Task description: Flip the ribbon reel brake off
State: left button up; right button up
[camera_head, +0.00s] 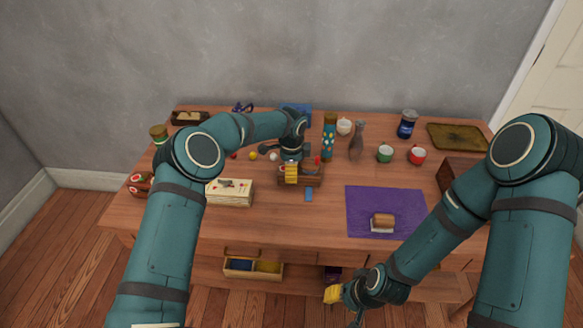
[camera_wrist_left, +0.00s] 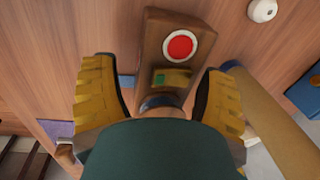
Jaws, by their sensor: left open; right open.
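A small wooden unit (camera_head: 313,181) sits mid-table under my left gripper (camera_head: 291,174), which covers part of it. In the left wrist view, a wooden block (camera_wrist_left: 158,22) bears a red disc in a white ring (camera_wrist_left: 180,46) and a small green piece on a dull yellow plate (camera_wrist_left: 172,78). I cannot tell for sure which part is the reel brake. The yellow fingers of my left gripper are apart on either side of the block's near end; contact is not clear. My right gripper (camera_head: 345,296) is open, low at the table's front edge, away from the unit.
A pale box (camera_head: 229,192) stands left of the unit. A small blue piece (camera_head: 309,194) lies in front. A purple mat (camera_head: 363,207) with a brown roll-like object (camera_head: 383,221) is at right. A patterned cylinder (camera_head: 329,140), mugs and jars stand behind. An open drawer (camera_head: 253,268) projects below.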

pick_arm(q)
jog(key=shift+r, duration=0.15)
notch_tip(320, 180, up, 12)
jog(key=s, duration=0.1)
jog(key=shift+s+f, duration=0.2)
jog(key=shift+s, duration=0.05)
jog(key=shift+f, duration=0.1)
dwell(0.5)
